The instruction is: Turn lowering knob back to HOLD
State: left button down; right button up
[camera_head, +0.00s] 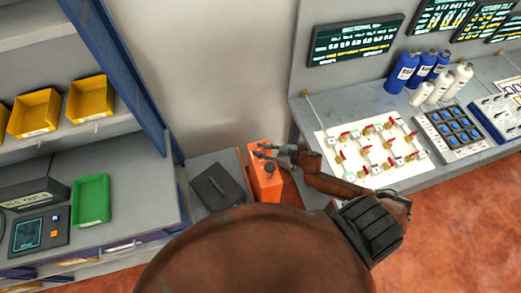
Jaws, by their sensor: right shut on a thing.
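An orange box (266,187) stands at the centre, beside a grey unit with a dark slab on it. My right gripper (262,151) reaches in from the right over the upper part of this box. Its fingers are shut on what appears to be the lowering knob, which is mostly hidden between them. A small dark round part shows on the box just below the fingers. The knob's setting and any HOLD marking are too small to read. My left gripper is not in view.
A bench at right carries a white panel (354,147) with several red-handled valves, blue bottles (402,72) and white bottles. At left, a shelf holds yellow bins (90,98) and a green tray (91,200). A dark slab (217,186) lies left of the orange box.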

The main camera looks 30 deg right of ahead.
grip_shut()
